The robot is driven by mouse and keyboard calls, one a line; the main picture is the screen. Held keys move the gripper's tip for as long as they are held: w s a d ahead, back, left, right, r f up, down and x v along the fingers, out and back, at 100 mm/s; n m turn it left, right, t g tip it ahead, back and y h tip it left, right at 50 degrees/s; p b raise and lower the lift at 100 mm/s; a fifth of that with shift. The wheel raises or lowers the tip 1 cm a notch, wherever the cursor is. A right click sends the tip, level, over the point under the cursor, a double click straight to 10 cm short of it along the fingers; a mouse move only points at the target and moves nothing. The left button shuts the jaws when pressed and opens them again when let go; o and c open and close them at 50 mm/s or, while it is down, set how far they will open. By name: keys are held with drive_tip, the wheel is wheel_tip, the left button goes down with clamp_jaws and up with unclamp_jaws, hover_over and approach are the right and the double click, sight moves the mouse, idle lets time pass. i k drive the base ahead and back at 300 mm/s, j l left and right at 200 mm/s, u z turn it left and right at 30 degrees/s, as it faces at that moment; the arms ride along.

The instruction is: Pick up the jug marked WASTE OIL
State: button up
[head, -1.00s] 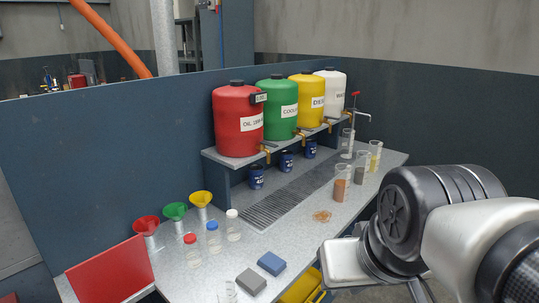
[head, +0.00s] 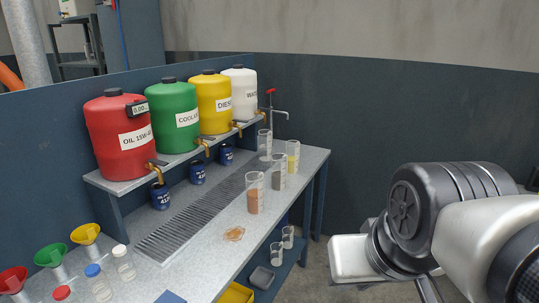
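I can read no WASTE OIL label in the head view, so I cannot tell which thing, if any, is that jug. A yellow container (head: 238,293) shows partly at the bottom edge, below the bench top, with no label visible. My arm fills the lower right, to the right of the bench and apart from it. No gripper fingers can be made out, and I see nothing held.
The bench (head: 205,255) carries a shelf of red (head: 112,160), green (head: 165,106), yellow (head: 207,90) and white (head: 241,82) drums. Blue cans (head: 160,197), measuring cylinders (head: 254,180), funnels (head: 85,233) and bottles (head: 123,262) stand there. A lower shelf (head: 287,267) holds beakers. Floor shows at right.

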sight(278, 161)
drive_tip(key=i+l+z, duration=0.6)
drive_tip(key=i+z, duration=0.25)
drive_tip(key=i, duration=0.2)
drive_tip(key=i+u, duration=0.15)
drive_tip(key=i, duration=0.35)
drive_tip(key=i+l+u, duration=0.1)
drive_tip(key=i, duration=0.4)
drive_tip(key=i+l+u, duration=0.15)
drive_tip(key=i, duration=0.35)
drive_tip(key=i+u, duration=0.15)
drive_tip(key=u, duration=0.3)
drive_tip(key=i+u, duration=0.15)
drive_tip(key=u, duration=0.25)
drive_tip(key=i+u, duration=0.15)
drive_tip(key=u, duration=0.3)
drive_tip(key=i+l+u, duration=0.1)
drive_tip(key=u, duration=0.3)
drive_tip(key=i+l+u, duration=0.4)
drive_tip(key=k+j, duration=0.05)
